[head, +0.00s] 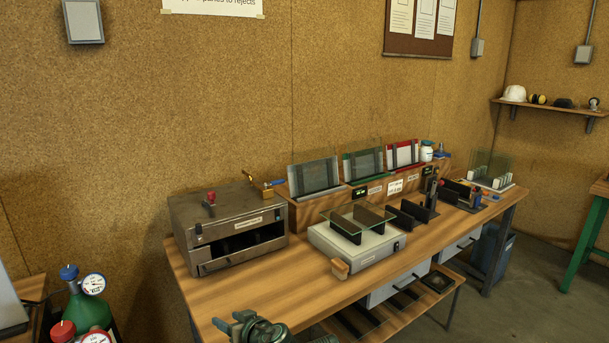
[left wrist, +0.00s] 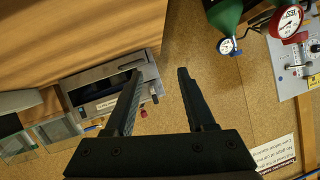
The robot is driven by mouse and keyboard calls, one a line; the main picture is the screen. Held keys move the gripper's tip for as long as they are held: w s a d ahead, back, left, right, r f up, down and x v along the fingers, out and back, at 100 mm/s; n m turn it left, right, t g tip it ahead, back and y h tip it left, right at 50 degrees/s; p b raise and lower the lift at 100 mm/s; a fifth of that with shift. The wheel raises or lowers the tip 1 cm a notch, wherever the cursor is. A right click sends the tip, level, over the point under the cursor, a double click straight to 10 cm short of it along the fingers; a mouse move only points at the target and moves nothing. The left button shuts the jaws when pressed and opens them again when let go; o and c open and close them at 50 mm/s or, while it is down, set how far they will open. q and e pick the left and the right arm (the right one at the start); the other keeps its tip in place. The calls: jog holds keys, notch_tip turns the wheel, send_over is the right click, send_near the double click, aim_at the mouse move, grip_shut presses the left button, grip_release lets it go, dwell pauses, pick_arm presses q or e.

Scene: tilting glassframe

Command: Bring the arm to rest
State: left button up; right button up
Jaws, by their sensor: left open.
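My left gripper (head: 232,322) is at the bottom of the head view, over or beside the front left edge of the wooden bench (head: 225,285). The rest of my left arm is mostly cut off by the frame edge. In the left wrist view the two black fingers of the gripper (left wrist: 160,72) stand apart with nothing between them. My right gripper is not in view.
A dark metal oven (head: 230,225) stands on the bench's left. A green gas cylinder (head: 90,305) with gauges is at lower left. The bench's front left is clear.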

pick_arm(q)
jog(key=s+d+f+m+g+h+p, duration=0.1)
jog(key=s+d+f+m+g+h, duration=0.3)
jog(key=s, duration=0.4)
jog(key=s+d+f+m+g+h+p, duration=0.1)
jog(key=s+d+f+m+g+h, duration=0.3)
jog(key=s+d, duration=0.4)
notch_tip(320, 180, down, 2)
jog(key=shift+s+d+f+m+g+p, duration=0.1)
jog(key=shift+s+d+m+g+p, duration=0.25)
jog(key=shift+s+m+g, duration=0.35)
